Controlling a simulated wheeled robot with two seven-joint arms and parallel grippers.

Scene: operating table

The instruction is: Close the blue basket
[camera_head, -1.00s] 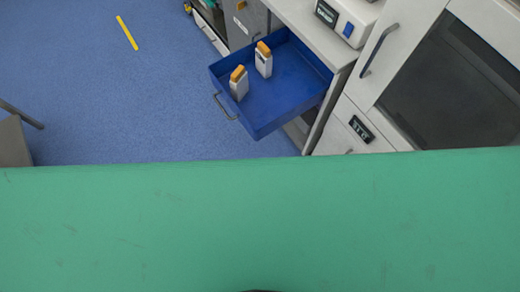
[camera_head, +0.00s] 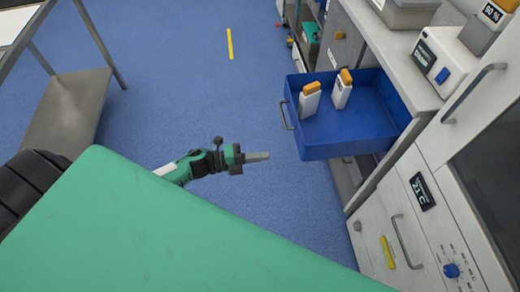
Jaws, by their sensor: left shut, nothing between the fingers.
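The blue basket (camera_head: 355,138) is a drawer-like box pulled out of the white cabinet on the right. It has a grey handle (camera_head: 286,116) on its left front face. Two white bottles with orange caps, one (camera_head: 309,101) nearer the handle and one (camera_head: 341,91) behind it, stand upright inside. My left gripper (camera_head: 266,157) is shut and empty above the blue floor, to the left of and lower in the picture than the basket, apart from the handle. My right gripper is not in view.
The green table surface (camera_head: 150,235) fills the lower left. A white cabinet with a lower drawer handle (camera_head: 405,242) stands at the right. A device (camera_head: 440,60) sits on the counter. A metal table (camera_head: 62,115) stands at the left. Blue floor between is clear.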

